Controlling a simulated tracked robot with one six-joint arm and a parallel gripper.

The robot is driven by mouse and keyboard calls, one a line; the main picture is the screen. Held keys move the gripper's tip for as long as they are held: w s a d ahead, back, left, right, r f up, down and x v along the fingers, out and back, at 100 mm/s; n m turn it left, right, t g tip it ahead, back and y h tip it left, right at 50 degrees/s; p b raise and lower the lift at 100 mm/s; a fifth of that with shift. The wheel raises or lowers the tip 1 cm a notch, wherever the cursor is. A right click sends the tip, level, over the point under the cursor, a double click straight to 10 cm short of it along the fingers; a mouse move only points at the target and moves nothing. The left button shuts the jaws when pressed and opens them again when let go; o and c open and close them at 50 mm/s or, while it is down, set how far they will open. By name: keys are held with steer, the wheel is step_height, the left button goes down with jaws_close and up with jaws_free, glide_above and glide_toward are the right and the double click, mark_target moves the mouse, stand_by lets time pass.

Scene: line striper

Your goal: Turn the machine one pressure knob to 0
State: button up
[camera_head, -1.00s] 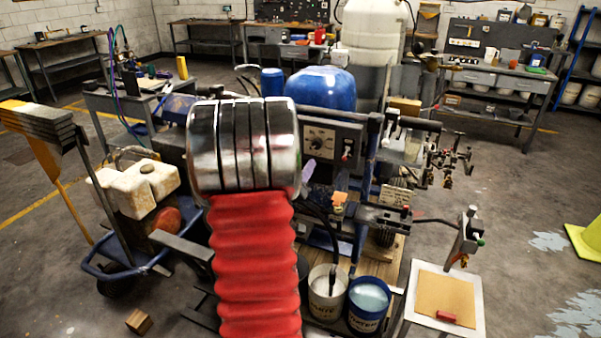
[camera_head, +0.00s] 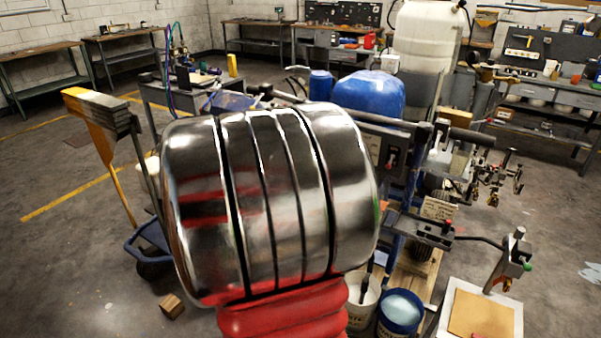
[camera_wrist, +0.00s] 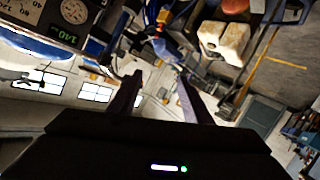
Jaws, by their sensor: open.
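The striping machine with the blue tank (camera_head: 368,95) stands beyond my arm in the head view. Its dark front panel (camera_head: 392,150), with a red switch, shows only at its right end. My arm's metal and red section covers the rest, and no pressure knob shows there. The wrist view is tilted and shows a round gauge (camera_wrist: 74,11) above a small display (camera_wrist: 68,37) at the upper left. I cannot make out the pressure knob in it. My gripper (camera_wrist: 158,88) is open and empty, with its fingers apart and touching nothing visible. It is hidden in the head view.
Two buckets, one white (camera_head: 362,300) and one blue (camera_head: 400,312), stand below the machine. A pale board stand (camera_head: 482,312) is at the lower right. A blue cart (camera_head: 148,248) and yellow-handled tool (camera_head: 100,125) are left. Floor at far left is clear.

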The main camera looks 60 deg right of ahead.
steer(key=w+a+r+n+t+y, duration=0.1)
steer(key=w+a+n+y, duration=0.2)
steer(key=a, duration=1.1)
steer(key=w+a+r+n+t+y, duration=0.1)
steer(key=w+a+y, duration=0.3)
steer(key=a, duration=1)
steer(key=s+a+f+n+g+y, duration=0.1)
steer(key=s+a+n+g+y, duration=0.2)
steer(key=s+a, duration=1.4)
steer(key=shift+a+f+g+y, duration=0.25)
steer(key=shift+a+g+y, duration=0.35)
steer(key=shift+a+y, duration=0.45)
steer(key=shift+d, duration=0.2)
